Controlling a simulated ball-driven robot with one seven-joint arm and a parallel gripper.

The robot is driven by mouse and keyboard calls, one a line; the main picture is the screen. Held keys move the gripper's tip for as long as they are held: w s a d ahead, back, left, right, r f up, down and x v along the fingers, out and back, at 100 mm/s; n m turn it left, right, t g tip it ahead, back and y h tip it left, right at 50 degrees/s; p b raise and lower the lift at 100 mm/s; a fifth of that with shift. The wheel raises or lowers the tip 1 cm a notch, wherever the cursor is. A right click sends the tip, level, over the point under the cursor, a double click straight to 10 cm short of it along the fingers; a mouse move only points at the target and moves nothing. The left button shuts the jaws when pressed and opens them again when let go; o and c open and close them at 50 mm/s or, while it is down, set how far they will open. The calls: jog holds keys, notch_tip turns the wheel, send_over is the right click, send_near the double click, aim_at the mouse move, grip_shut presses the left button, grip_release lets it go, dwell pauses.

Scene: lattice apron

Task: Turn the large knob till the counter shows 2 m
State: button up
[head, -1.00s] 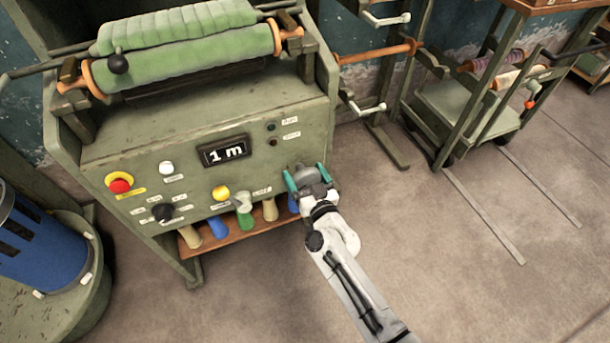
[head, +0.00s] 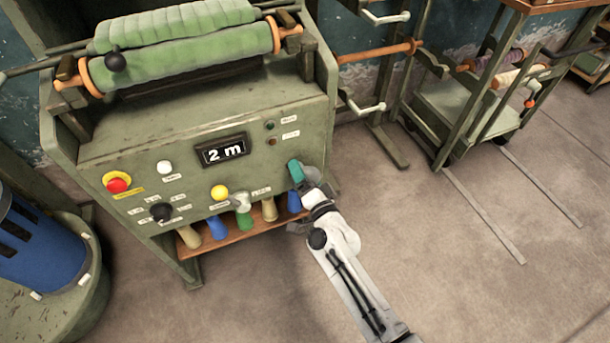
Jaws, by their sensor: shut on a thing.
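The counter (head: 222,151) on the green machine's front panel reads 2 m. My gripper (head: 301,177) is at the right end of that panel, turned so that one teal finger shows plainly on its upper left side. It is shut on the large knob, which the gripper itself hides almost wholly. The other finger is hard to make out.
The panel also carries a red button (head: 118,186), a white button (head: 165,167), a black knob (head: 161,212), a yellow button (head: 219,192) and a grey lever (head: 240,203). Several coloured handles stand on a shelf (head: 238,236) below.

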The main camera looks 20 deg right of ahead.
jog(key=shift+f+m, duration=0.1)
jog(key=shift+m, duration=0.7)
jog(key=o, duration=0.8)
jog(key=shift+s, duration=0.1)
jog(key=s, duration=1)
jog(key=shift+s+p, duration=0.35)
jog(key=shift+p, duration=0.05)
